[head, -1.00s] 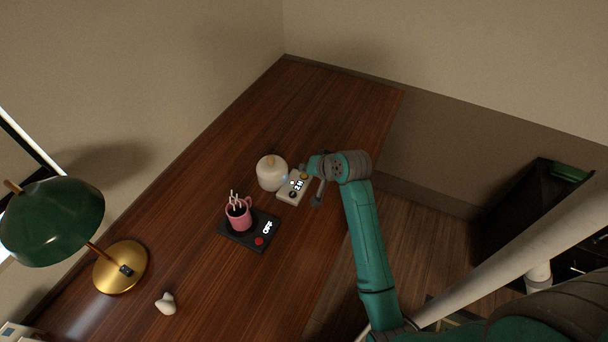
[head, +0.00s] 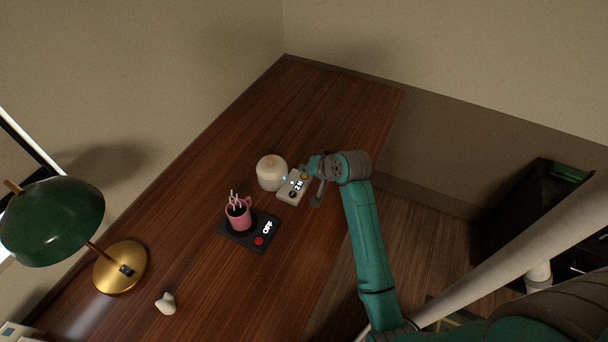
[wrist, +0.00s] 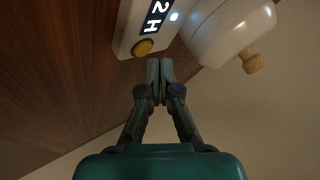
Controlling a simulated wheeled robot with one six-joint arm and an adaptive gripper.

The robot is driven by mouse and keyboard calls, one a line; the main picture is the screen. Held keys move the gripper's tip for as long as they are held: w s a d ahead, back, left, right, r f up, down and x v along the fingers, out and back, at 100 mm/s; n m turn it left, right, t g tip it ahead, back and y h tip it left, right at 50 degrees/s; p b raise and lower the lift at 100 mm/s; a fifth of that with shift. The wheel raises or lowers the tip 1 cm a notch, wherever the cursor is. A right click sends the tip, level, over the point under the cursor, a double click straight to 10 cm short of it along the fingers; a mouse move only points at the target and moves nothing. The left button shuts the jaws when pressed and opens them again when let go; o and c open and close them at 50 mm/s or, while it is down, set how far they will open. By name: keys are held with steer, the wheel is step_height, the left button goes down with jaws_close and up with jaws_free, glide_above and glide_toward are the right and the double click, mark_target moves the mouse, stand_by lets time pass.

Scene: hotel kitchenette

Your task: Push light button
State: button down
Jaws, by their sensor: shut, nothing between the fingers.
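A pale box (head: 292,190) with a lit display reading "2H" lies on the desk. It also shows at the top of the wrist view (wrist: 124,38), with a round gold button (wrist: 143,47) at its near end and a small lit white dot. My gripper (wrist: 160,66) is shut and empty, its fingertips close beside the gold button. I cannot tell whether they touch the box. In the head view my gripper (head: 313,176) is at the box's far right end, partly hidden by my wrist. A green-shaded lamp (head: 52,222) with a small dark switch (head: 126,270) on its brass base stands at the left.
A round cream jar (head: 271,173) with a wooden knob stands beside the box. A pink mug (head: 238,214) holding sticks stands on a black pad (head: 245,240) with a red button and "OFF". A small white object (head: 166,303) lies nearer. The far desk (head: 330,95) is clear.

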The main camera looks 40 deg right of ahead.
mark_target(306, 177)
steer(key=shift+f, duration=0.15)
stand_by(0.3)
steer(key=shift+f, duration=0.3)
steer(key=shift+f, duration=0.15)
stand_by(0.4)
steer(key=shift+r, duration=0.6)
steer(key=shift+r, duration=0.1)
steer(key=shift+r, duration=2.95)
